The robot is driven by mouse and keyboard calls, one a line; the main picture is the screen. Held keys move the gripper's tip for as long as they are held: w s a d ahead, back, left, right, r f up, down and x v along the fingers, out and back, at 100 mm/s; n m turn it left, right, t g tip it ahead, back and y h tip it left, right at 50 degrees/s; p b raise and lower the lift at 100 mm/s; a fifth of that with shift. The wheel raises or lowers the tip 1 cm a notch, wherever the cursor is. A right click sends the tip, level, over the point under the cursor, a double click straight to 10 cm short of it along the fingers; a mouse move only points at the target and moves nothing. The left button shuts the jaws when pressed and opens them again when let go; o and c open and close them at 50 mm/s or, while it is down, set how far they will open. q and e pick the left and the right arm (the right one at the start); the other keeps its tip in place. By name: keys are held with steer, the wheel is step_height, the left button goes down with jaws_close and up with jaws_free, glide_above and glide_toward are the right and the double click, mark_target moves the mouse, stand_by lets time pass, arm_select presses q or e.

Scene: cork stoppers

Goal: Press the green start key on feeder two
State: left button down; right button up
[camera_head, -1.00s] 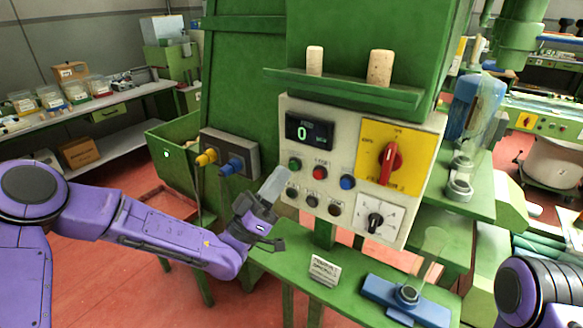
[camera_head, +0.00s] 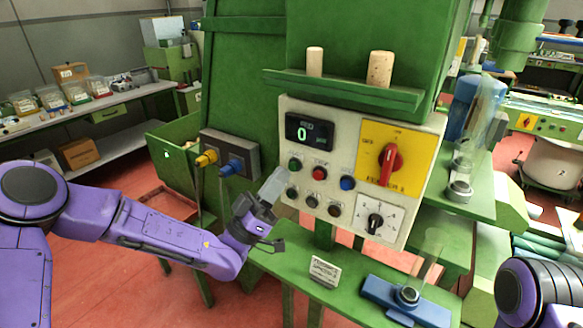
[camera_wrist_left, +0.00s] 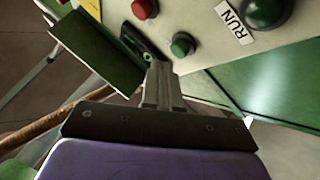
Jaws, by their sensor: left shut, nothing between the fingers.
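The pale control panel (camera_head: 349,133) faces me on the green machine. The green key (camera_head: 295,163) is at the left of its upper button row, beside a red button (camera_head: 320,172) and a blue one (camera_head: 347,183). My left gripper (camera_head: 278,179) is shut and empty, just left of and slightly below the green key. In the left wrist view its closed fingers (camera_wrist_left: 159,76) lie below a small green button (camera_wrist_left: 182,45), apparently short of it. A larger green button (camera_wrist_left: 266,9) sits beside a RUN label (camera_wrist_left: 236,22). Feeder numbers are not readable.
Two corks (camera_head: 314,62) stand on the ledge (camera_head: 340,88) above the panel. A yellow rotary-switch plate (camera_head: 416,155) and a black dial (camera_head: 375,221) are on its right. A small sign (camera_head: 325,271) and a blue fixture (camera_head: 382,289) occupy the green table below.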

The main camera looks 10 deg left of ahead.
stand_by(0.7)
arm_select(q)
steer(key=shift+w+d+b, duration=0.2)
steer(key=shift+w+b, duration=0.2)
steer(key=shift+b, duration=0.1)
steer(key=shift+w+d+b, duration=0.1)
steer(key=shift+w+b, duration=0.2)
steer(key=shift+w, duration=0.1)
stand_by(0.5)
steer(key=shift+s, duration=0.1)
steer(key=shift+s+a+b, duration=0.3)
steer(key=shift+s+b, duration=0.05)
steer(key=shift+s, duration=0.4)
